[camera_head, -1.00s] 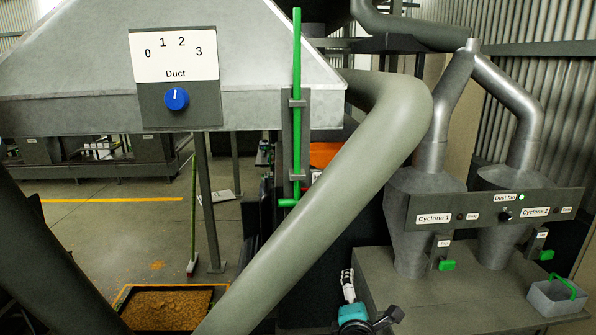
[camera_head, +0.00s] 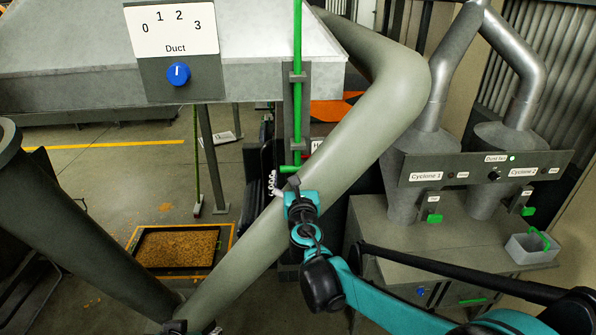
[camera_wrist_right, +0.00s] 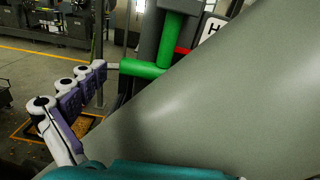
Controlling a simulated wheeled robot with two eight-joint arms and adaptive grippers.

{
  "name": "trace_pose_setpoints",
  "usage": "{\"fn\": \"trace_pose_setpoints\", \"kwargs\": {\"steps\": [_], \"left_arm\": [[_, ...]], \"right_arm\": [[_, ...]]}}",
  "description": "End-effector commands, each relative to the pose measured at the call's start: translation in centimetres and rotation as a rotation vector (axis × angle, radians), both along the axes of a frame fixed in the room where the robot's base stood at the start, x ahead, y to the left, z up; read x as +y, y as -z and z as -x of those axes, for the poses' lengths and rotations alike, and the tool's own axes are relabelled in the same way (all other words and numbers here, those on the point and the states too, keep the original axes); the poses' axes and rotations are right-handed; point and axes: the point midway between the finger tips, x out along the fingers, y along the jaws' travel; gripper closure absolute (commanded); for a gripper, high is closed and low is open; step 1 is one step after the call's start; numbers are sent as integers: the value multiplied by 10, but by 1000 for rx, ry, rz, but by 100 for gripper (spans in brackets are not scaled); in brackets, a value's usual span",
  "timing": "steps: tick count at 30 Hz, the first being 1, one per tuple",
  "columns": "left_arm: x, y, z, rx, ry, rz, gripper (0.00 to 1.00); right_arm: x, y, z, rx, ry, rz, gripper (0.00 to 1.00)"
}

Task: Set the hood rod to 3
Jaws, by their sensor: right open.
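The green hood rod (camera_head: 297,75) hangs upright in a grey bracket at the hood's right edge. Its short green sideways handle (camera_head: 291,169) is at its lower end. In the right wrist view the handle (camera_wrist_right: 143,68) and the rod's lower part (camera_wrist_right: 172,38) show near the top middle. My right gripper (camera_head: 273,184) is open and empty, just below and left of the handle, partly behind the grey pipe. Its white and purple fingers (camera_wrist_right: 75,93) show left of the handle, apart from it. A label beginning with H (camera_head: 317,145) is mostly hidden by the pipe. My left gripper is not visible.
A thick grey pipe (camera_head: 345,145) slants close beside the rod and my right arm. The hood carries a Duct dial (camera_head: 178,81) marked 0 to 3. Cyclones (camera_head: 420,170) stand at right. A tray of brown material (camera_head: 145,273) lies on the floor.

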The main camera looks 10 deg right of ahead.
Motion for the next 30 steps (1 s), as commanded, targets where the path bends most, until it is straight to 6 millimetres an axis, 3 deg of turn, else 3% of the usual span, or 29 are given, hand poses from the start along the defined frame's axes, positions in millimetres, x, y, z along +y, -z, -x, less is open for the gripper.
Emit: {"fn": "trace_pose_setpoints", "kwargs": {"steps": [11, 19, 25, 30], "left_arm": [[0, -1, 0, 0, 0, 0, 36], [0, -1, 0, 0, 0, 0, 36], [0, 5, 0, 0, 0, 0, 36], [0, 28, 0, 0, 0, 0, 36]], "right_arm": [[-1, 0, -9, 0, 1, -2, 0], [-1, 0, -9, 0, 0, -2, 66], [-1, 7, -9, 0, 0, -2, 66], [0, 34, -9, 0, 0, -2, 66]]}}
